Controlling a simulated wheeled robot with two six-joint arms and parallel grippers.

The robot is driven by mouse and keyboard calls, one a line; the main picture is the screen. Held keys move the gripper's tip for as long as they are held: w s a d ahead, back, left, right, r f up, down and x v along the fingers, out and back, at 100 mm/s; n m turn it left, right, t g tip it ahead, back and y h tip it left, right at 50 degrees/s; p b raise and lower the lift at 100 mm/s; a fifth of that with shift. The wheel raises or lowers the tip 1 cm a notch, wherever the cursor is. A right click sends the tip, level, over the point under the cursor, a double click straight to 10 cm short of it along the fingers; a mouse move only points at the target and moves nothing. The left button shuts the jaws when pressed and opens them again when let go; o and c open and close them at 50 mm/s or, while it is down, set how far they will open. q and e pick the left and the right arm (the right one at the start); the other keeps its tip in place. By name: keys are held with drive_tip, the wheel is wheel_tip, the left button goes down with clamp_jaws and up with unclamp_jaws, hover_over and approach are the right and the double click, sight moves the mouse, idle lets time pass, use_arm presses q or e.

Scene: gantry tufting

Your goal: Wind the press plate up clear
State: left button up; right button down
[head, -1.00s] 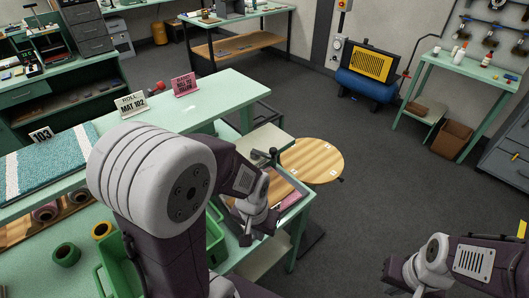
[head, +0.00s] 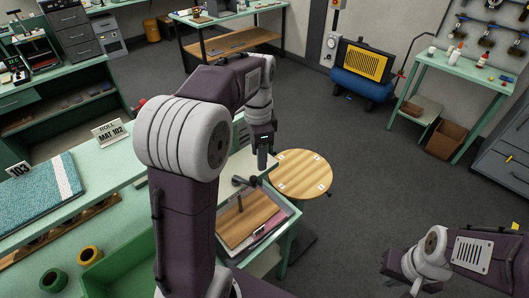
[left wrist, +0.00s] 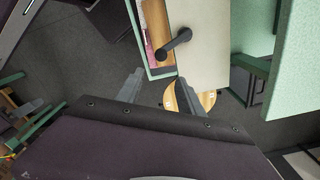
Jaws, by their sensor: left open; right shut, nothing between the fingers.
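The wooden press plate (head: 250,212) lies inside a shallow tray with pale sides, with pink material beside it. A thin screw rises from it to a black crank handle (head: 246,180) on a pale arm. In the left wrist view the crank handle (left wrist: 175,42) lies over the pale arm (left wrist: 207,45), with part of the wooden plate (left wrist: 157,28) to its left. My left gripper (head: 263,158) is open and empty, fingers pointing down, above and right of the crank, apart from it. My right gripper (head: 390,280) is low at the right, shut and empty, far from the press.
A round wooden stool top (head: 302,174) stands right of the press. The green bench (head: 130,160) holds a blue-and-white mat (head: 40,190) and a MAT 102 sign (head: 108,132). A green bin (head: 120,272) stands at front left.

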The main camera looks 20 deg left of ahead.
sight(254, 177)
use_arm(q)
drive_tip(key=shift+s+a+r, duration=0.1)
drive_tip(key=shift+s+a, duration=0.3)
drive_tip(key=shift+s, duration=0.25)
drive_tip(key=shift+s+a, duration=0.4)
drive_tip(key=shift+s, duration=0.2)
drive_tip(key=f, duration=0.2)
drive_tip(key=w+f, duration=0.1)
drive_tip(key=f, duration=0.2)
drive_tip(key=f+p, duration=0.1)
drive_tip(key=f, duration=0.2)
drive_tip(key=shift+w+d, duration=0.1)
drive_tip(key=shift+w, duration=0.15)
drive_tip(key=shift+s+f, duration=0.1)
drive_tip(key=shift+s, duration=0.35)
drive_tip(key=shift+w, duration=0.2)
clamp_jaws()
use_arm(e)
drive_tip(key=r, duration=0.1)
drive_tip(key=s+r, duration=0.1)
drive_tip(key=r, duration=0.1)
drive_tip(key=shift+s+a, duration=0.1)
drive_tip(key=shift+s, duration=0.05)
